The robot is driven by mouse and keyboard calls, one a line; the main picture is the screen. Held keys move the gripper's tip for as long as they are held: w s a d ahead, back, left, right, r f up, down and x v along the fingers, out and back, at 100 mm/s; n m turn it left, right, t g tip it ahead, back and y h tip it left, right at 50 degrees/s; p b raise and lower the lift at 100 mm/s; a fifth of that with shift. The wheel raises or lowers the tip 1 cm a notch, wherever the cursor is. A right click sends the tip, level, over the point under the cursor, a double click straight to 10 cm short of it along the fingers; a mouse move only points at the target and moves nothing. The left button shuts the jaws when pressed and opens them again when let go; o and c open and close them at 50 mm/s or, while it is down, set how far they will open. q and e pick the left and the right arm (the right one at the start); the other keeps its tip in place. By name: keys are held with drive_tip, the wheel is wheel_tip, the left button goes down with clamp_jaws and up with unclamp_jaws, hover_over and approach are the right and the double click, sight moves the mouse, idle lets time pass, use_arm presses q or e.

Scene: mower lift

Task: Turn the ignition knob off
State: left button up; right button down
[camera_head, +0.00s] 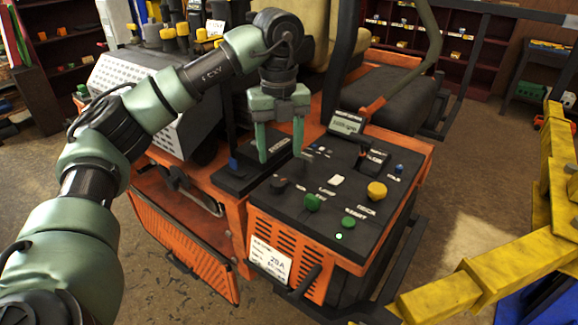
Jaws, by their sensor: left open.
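The mower's black control panel (330,228) sits on its orange body. A dark knob (279,185) is at the panel's left side and may be the ignition knob; its label is too small to read, and so is its setting. My left gripper (280,153) points down with its two green fingers apart and nothing between them. It is above and behind that dark knob, near the panel's rear left part, and does not appear to touch the knob. My right gripper is not in view.
The panel also carries green buttons (312,202), a yellow knob (377,190), a white switch (336,180), a lit green lamp (338,236) and a small display (347,122). A yellow frame (490,275) is at the right.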

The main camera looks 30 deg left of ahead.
sight(279, 181)
use_arm(q)
drive_tip(key=f, duration=0.2)
drive_tip(key=s+f+p, duration=0.1)
drive_tip(key=f, duration=0.1)
drive_tip(key=shift+s+f, duration=0.2)
drive_tip(key=shift+f, duration=0.1)
drive_tip(key=shift+w+f+p, duration=0.15)
drive_tip(key=shift+f+p, duration=0.1)
drive_tip(key=shift+f, duration=0.4)
drive_tip(key=shift+w+f+p, duration=0.15)
drive_tip(key=shift+f+p, duration=0.05)
drive_tip(key=shift+f, duration=0.45)
drive_tip(key=c, duration=1)
clamp_jaws()
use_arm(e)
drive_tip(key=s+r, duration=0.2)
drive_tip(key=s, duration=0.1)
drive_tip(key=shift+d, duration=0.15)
